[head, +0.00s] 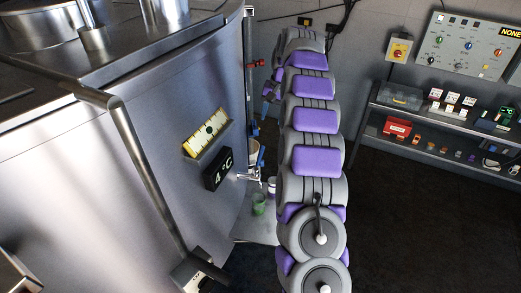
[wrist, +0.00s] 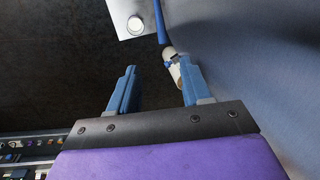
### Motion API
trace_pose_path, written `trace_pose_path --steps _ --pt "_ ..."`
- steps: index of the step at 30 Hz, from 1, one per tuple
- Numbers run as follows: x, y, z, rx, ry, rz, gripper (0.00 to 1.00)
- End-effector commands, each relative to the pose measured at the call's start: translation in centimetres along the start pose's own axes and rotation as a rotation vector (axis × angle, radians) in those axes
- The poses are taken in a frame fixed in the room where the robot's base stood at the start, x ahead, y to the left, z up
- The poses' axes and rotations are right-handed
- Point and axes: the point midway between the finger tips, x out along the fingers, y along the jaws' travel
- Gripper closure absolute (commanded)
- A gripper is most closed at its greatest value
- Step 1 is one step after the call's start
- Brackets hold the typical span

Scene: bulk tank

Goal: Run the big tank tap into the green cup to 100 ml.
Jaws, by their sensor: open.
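The big steel tank (head: 185,130) fills the left of the head view. Its small tap (head: 248,177) sticks out low on the right side, below the black 4 °C display (head: 218,171). The green cup (head: 259,204) stands upright on a pale stand (head: 257,231), slightly right of and below the tap. Its contents are too small to read. My gripper (head: 268,98) is beside the tank's right edge, well above the cup. In the wrist view my gripper (wrist: 157,68) is open, with nothing between its blue fingers. The green cup is not recognisable there.
A whitish cup (head: 271,187) stands behind the green one. In the wrist view, a pale object (wrist: 172,67) lies beyond the right fingertip, beside the tank wall (wrist: 250,70). A white plate (wrist: 118,12) is farther off. Shelves (head: 440,117) stand at right; dark floor between is clear.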

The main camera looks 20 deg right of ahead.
Motion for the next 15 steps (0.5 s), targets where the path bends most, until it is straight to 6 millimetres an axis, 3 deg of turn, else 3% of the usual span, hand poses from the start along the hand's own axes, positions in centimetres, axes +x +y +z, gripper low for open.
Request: trace_pose_path --steps 5,15 --pt "2.3 -0.1 0.1 -0.001 0.0 0.001 0.52" --pt "9.2 0.0 0.1 0.0 -0.006 0.001 0.52"
